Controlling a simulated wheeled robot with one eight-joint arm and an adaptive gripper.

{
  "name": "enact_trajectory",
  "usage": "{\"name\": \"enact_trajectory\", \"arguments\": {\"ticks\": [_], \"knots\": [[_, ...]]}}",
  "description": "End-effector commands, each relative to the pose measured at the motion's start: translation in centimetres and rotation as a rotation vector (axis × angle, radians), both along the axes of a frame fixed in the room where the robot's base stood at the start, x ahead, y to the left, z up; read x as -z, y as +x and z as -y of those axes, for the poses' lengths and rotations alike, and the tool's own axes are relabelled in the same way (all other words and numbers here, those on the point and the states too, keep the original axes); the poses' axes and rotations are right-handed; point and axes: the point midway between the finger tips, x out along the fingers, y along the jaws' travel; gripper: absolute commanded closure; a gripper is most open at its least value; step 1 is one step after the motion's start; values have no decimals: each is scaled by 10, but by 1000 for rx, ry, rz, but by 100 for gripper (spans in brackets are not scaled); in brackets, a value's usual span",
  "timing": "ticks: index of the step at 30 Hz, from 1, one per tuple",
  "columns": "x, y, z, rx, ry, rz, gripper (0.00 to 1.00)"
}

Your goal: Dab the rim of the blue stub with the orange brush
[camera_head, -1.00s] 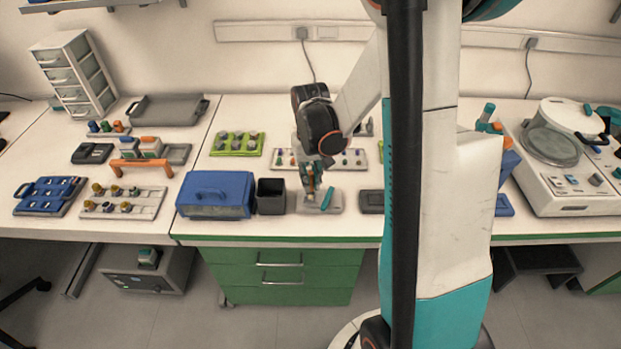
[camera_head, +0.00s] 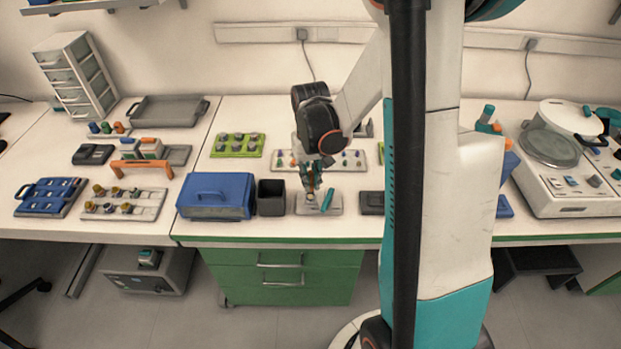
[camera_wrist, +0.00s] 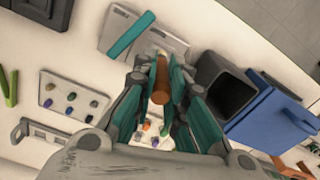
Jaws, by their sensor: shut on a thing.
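My gripper (camera_head: 312,178) is shut on the orange brush (camera_wrist: 161,82), whose orange-brown handle shows between the teal finger pads in the wrist view. In the head view the brush hangs down over the grey plate (camera_head: 335,210). A teal bar (camera_head: 328,203) lies on the right of that plate; it also shows in the wrist view (camera_wrist: 130,35). A small pale, metallic-looking piece (camera_head: 311,197) is at the lower end of the brush. I cannot tell whether the brush touches anything. I cannot make out the blue stub there; the fingers and brush hide part of the plate.
A dark open bin (camera_head: 271,198) and a blue case (camera_head: 215,196) stand left of the plate. A pale tray of small stubs (camera_head: 351,168) lies behind it, and a green tray (camera_head: 237,153) lies back left. A dark block (camera_head: 371,203) is on the right.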

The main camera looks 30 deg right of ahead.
Motion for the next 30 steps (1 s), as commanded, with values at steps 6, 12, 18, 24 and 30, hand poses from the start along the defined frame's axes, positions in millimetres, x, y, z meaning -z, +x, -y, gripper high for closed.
{"name": "enact_trajectory", "arguments": {"ticks": [6, 12, 18, 24, 30], "knots": [[-14, 0, 0, 0, 0, 0, 100], [-25, 0, 0, 0, 0, 0, 100], [-36, 0, 0, 0, 0, 0, 100], [-47, 0, 0, 0, 0, 0, 100], [-57, 0, 0, 0, 0, 0, 100]]}}
